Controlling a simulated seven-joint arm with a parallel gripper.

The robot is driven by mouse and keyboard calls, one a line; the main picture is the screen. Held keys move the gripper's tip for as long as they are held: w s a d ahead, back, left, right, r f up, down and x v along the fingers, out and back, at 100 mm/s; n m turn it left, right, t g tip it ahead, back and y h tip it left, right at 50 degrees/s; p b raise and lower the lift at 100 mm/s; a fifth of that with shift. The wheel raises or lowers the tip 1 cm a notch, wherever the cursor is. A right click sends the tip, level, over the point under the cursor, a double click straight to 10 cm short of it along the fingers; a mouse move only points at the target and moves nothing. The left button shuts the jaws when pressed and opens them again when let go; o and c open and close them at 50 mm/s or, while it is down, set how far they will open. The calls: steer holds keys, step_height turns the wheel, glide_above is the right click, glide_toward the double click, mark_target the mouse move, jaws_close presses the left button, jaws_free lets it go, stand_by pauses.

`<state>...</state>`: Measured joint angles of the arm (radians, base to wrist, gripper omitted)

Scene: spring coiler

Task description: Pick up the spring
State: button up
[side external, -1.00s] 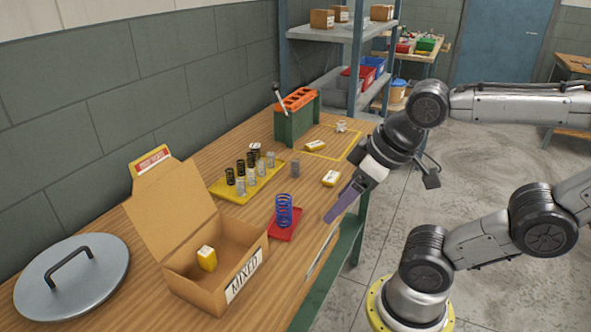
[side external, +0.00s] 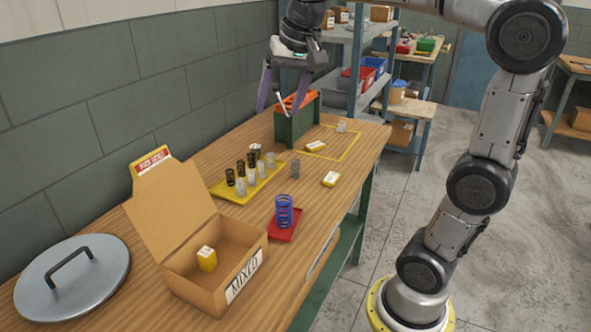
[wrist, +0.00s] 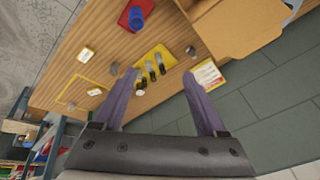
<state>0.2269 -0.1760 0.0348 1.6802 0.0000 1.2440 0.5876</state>
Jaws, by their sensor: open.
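A blue coil spring (side external: 284,208) stands upright on a small red tray (side external: 283,234) near the table's front edge. It also shows in the wrist view (wrist: 137,15), at the top. Several dark and light springs (side external: 252,172) stand on a yellow tray (side external: 232,196) behind it. A single grey spring (side external: 295,169) stands on the bare wood between the trays and the back. My gripper (side external: 278,110) is open and empty, high above the table near the green and orange coiler (side external: 296,123). In the wrist view its two purple fingers (wrist: 160,73) are spread apart, pointing toward the yellow tray.
An open cardboard box marked MIXED (side external: 215,275) holds a small yellow carton (side external: 207,258). A round grey lid (side external: 73,278) lies at the left. Two yellow-white cartons (side external: 331,179) lie on the right side. A block wall stands behind.

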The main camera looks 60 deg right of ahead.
steer(key=w+d+f+m+g, duration=0.1)
steer(key=w+d+f+m, duration=0.1)
steer(key=w+d, duration=0.4)
steer(key=m+g+y, duration=0.1)
steer(key=m+g, duration=0.2)
steer(key=m, duration=0.2)
glide_above(296, 161)
step_height(296, 161, down, 16)
step_height(296, 161, down, 14)
steer(key=shift+r, duration=0.15)
jaws_close()
